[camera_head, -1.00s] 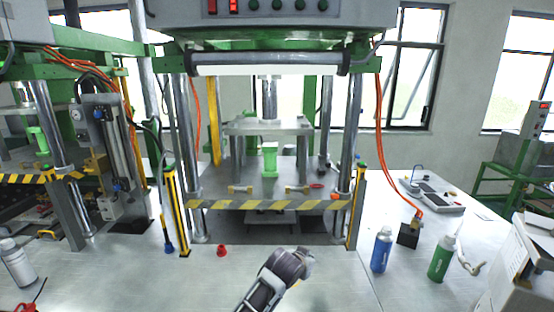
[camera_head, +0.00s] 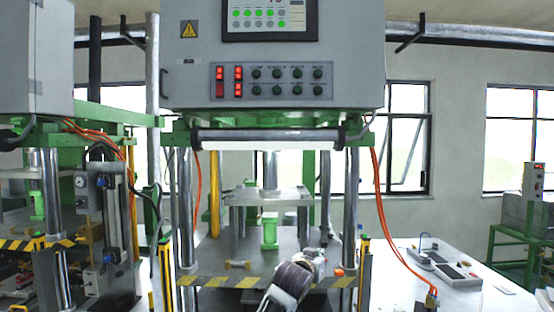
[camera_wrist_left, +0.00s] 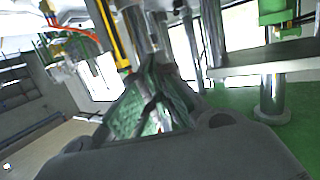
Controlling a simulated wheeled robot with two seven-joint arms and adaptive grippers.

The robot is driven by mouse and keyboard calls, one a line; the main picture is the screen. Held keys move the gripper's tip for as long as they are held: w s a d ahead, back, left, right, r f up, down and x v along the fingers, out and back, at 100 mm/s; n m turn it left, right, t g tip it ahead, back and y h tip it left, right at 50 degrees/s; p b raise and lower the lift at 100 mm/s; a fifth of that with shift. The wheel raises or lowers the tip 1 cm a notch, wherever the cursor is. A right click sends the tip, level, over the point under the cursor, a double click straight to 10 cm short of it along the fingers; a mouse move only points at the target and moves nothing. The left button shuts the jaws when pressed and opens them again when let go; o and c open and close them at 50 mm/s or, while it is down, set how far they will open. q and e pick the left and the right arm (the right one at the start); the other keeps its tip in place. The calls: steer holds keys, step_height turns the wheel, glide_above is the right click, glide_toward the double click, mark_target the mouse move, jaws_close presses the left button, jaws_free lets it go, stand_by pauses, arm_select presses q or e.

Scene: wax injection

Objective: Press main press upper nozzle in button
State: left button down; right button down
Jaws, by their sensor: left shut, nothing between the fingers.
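The main press has a grey control box (camera_head: 345,60) at the top centre of the head view. Its button panel (camera_head: 270,82) carries red lit displays at left and two rows of dark green buttons (camera_head: 287,82). The labels are too small to read, so I cannot tell which button is upper nozzle in. My left gripper (camera_head: 316,262) is low in the head view, in front of the press and well below the panel, touching no button. In the left wrist view its fingers (camera_wrist_left: 152,92) are together and empty. My right gripper is not in view.
A screen (camera_head: 270,18) sits above the panel. A white roller bar (camera_head: 265,140) and green crossbeam run below it. A striped yellow-black barrier (camera_head: 215,282) crosses the press front. An orange hose (camera_head: 385,215) hangs at right. A second press (camera_head: 60,210) stands at left.

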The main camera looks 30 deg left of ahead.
arm_select(q)
steer(key=a+r+n+t+y, duration=0.1)
steer(key=a+r+t, duration=0.15)
steer(key=r, duration=1.35)
steer(key=a+r+n+t+y, duration=0.1)
steer(key=a+r+t, duration=0.15)
steer(key=r, duration=1.45)
steer(key=s+a+r+n+t+y, duration=0.1)
steer(key=s+r, duration=0.3)
steer(key=r, duration=0.5)
steer(key=s+a+r+n+t+y, duration=0.1)
steer(key=s+r+t, duration=0.1)
steer(key=s+r, duration=0.3)
steer(key=s+a+r+n+t+y, duration=0.1)
steer(key=s+r, duration=0.3)
steer(key=r, duration=0.9)
steer(key=shift+s+a+r+n+t+p, duration=0.2)
steer(key=shift+a+n+t+p, duration=0.1)
steer(key=shift+t, duration=0.4)
steer(key=shift+w, duration=0.1)
